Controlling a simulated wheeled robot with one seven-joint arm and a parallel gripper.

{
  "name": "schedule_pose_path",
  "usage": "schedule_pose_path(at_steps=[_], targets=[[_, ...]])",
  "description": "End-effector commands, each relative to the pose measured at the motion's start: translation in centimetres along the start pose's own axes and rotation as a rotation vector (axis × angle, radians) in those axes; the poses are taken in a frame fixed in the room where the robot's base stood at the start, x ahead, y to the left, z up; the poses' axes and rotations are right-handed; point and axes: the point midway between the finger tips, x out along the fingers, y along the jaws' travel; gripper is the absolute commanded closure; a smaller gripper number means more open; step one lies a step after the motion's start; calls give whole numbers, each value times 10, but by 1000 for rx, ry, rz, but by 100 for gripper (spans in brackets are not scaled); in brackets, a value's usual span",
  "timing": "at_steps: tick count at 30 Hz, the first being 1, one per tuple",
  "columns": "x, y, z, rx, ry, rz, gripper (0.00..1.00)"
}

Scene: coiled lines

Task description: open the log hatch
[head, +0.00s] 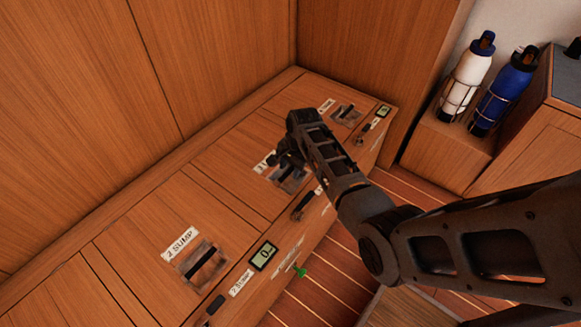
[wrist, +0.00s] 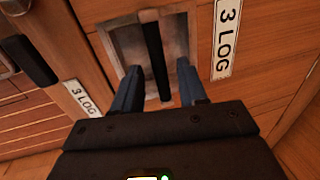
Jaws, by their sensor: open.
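The log hatch (head: 232,160) is the middle wooden lid on the bench in the head view, and it looks shut. Its black bar handle (wrist: 154,50) sits in a metal recess (wrist: 127,45) beside a "3 LOG" label (wrist: 226,38) in the wrist view. My gripper (wrist: 158,78) is open, its two blue fingers on either side of the bar's near part. I cannot tell whether they touch it. In the head view my gripper (head: 284,160) is over the recess and partly hides it. A black lever (head: 304,205) is on the bench front by this hatch.
The sump hatch (head: 140,225) lies nearer, with its own handle (head: 202,264) and a small display (head: 263,256). Another hatch (head: 310,95) is at the far end. White (head: 467,75) and blue (head: 506,90) bottles stand in racks at right. A wooden wall borders the bench.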

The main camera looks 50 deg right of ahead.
Motion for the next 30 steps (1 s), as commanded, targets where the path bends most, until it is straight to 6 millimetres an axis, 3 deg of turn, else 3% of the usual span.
schedule_pose_path(at_steps=[2,13,30], targets=[[0,0,0,0,0,0,64],[0,0,0,0,0,0,99],[-4,-1,0,0,0,8,100]])
